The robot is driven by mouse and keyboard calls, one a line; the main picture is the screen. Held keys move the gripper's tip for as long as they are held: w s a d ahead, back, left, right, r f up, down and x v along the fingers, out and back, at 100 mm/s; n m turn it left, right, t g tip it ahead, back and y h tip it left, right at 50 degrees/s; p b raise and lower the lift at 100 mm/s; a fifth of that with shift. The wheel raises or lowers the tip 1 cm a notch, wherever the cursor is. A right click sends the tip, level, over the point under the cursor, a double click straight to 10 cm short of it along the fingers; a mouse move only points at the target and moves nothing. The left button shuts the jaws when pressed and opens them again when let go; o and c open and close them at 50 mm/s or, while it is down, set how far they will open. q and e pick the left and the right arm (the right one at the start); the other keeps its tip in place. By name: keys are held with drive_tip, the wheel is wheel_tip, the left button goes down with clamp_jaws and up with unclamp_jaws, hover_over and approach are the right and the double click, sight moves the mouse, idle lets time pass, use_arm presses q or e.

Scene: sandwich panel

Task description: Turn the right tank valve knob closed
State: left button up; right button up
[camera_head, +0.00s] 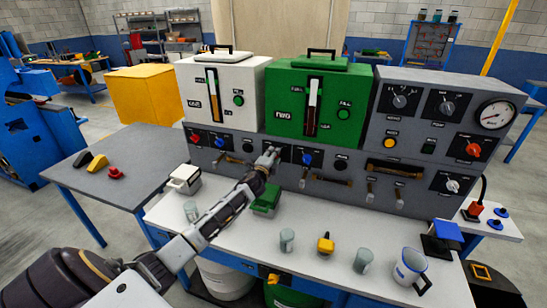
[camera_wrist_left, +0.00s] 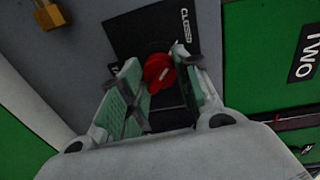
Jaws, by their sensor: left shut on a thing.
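The green tank (camera_head: 340,97) labelled TWO stands to the right of the white tank (camera_head: 202,115) on the grey control panel. My left gripper (camera_head: 272,154) reaches the panel front below the green tank's left edge. In the left wrist view, a red valve knob (camera_wrist_left: 158,74) sits between the fingers of my left gripper (camera_wrist_left: 160,64), which are shut on it. A dark plate (camera_wrist_left: 130,32) behind the knob carries the word CLOSED at the upper right. The knob's pale mark is small, and its exact angle is hard to tell. My right gripper is not in view.
A blue knob (camera_head: 307,158) and a brown handle (camera_head: 332,179) sit to the right of my left gripper. A green box (camera_head: 266,201) stands below my forearm.

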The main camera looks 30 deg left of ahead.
use_arm(q)
drive_tip(key=o, duration=1.1)
drive_tip(key=shift+a, duration=0.1)
drive_tip(key=shift+c, duration=0.2)
drive_tip(key=f+v, duration=0.1)
drive_tip(key=v, duration=1.1)
drive_tip(key=shift+r, duration=0.45)
